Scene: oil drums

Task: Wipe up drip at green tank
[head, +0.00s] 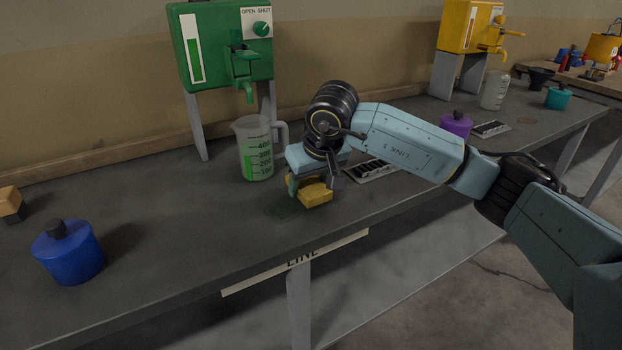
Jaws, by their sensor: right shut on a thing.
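The green tank (226,45) stands on grey legs at the back of the bench, with a tap, a knob and an "OPEN SHUT" label. A clear measuring jug (254,150) with green liquid stands below its tap. A dark green drip (286,208) lies on the bench in front of the jug. My right gripper (313,183) is shut on a yellow sponge (314,192) at the right edge of the drip. I cannot tell whether the sponge touches the bench. My left gripper is not in view.
A dark slotted tray (368,171) lies just right of my right gripper. A blue pot (69,252) stands at the left, near a yellow-and-black block (11,205). A yellow tank (470,28), a purple pot (455,125) and a teal pot (558,97) stand farther right.

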